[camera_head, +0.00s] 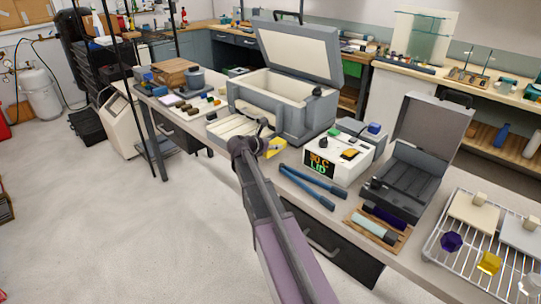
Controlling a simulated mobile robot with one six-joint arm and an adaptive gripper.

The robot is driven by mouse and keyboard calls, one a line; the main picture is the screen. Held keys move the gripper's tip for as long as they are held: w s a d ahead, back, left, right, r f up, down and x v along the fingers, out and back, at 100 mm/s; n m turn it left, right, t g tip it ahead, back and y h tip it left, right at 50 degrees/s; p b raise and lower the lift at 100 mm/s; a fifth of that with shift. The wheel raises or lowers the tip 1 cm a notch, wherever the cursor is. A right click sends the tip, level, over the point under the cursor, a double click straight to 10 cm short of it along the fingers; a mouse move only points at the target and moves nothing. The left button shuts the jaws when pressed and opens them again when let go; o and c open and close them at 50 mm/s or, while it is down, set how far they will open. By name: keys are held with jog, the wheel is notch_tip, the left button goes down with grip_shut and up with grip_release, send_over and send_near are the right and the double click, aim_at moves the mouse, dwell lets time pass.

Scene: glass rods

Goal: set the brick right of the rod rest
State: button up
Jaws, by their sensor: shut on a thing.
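My gripper (262,135) is at the front of the grey open-lidded kiln, low over the bench. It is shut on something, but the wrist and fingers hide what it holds. A yellow piece (275,147) shows just right of the fingers; I cannot tell whether they touch it. I cannot make out the brick for sure. A wooden tray with rods (402,243), which looks like the rod rest, lies near the bench's front edge at right. It holds a pale rod (369,225) and dark ones.
A white controller (345,160) and blue-handled tongs (312,186) lie between my gripper and the wooden tray. An open grey case (405,180) stands behind the tray. A wire rack (450,258) with coloured pieces is to its right. The kiln (300,118) stands behind my gripper.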

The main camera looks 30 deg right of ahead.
aim_at(273, 152)
jog(key=shift+f+b, duration=1.9)
jog(key=shift+f, duration=0.1)
jog(key=o, duration=1.2)
jog(key=shift+o, duration=0.2)
jog(key=shift+s+a+r, duration=0.1)
jog(key=shift+a+r, duration=0.05)
jog(key=shift+r, duration=0.1)
jog(key=p+v, duration=0.4)
jog(key=v, duration=0.7)
jog(key=shift+a+p, duration=0.3)
jog(key=shift+s+r, duration=0.15)
